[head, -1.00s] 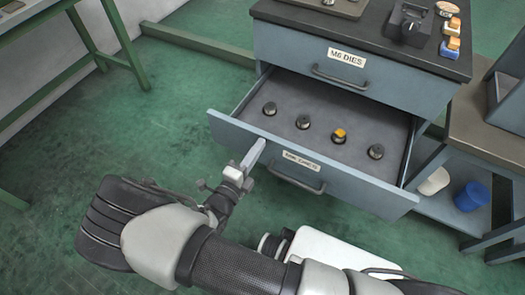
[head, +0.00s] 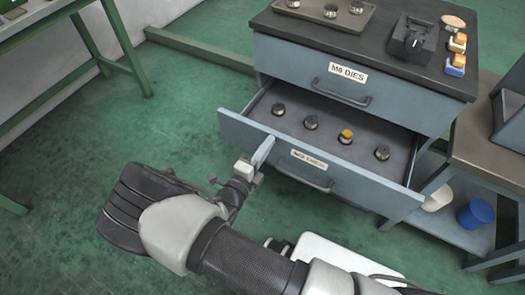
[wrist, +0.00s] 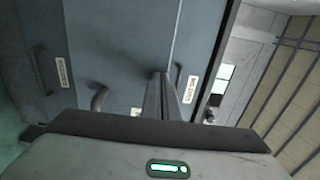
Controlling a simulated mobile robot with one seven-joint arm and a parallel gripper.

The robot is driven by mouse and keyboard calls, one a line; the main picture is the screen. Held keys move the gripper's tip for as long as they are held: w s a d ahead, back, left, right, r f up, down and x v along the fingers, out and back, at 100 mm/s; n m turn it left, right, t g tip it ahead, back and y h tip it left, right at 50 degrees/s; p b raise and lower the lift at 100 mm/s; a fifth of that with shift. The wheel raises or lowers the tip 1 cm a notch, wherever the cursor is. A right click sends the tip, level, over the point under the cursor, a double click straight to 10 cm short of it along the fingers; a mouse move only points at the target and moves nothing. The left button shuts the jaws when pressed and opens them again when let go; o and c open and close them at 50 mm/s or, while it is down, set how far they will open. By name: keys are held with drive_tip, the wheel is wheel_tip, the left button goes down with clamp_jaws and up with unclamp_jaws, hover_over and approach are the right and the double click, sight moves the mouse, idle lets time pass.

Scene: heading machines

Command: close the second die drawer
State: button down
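The second die drawer (head: 345,185) is the open lower drawer of the blue-grey cabinet, with a bar handle (head: 303,180) and a small label on its front. Several round dies (head: 311,122) stand inside, one with a yellow top (head: 346,136). My gripper (head: 264,151) is at the left part of the drawer front, left of the handle. Its fingers look closed together with nothing between them. In the wrist view the fingers (wrist: 160,98) point at the cabinet's fronts; exact contact is hard to tell.
The upper drawer (head: 350,85), labelled M8 DIES or similar, is shut. The cabinet top (head: 385,60) holds a tray, a black block and small orange-topped pieces. A bench with a blue cup (head: 475,213) is at right. Green floor (head: 150,130) is clear at left.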

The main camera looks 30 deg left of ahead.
drive_tip(key=w+b, duration=0.2)
drive_tip(key=w, duration=1.8)
drive_tip(key=shift+d, duration=0.35)
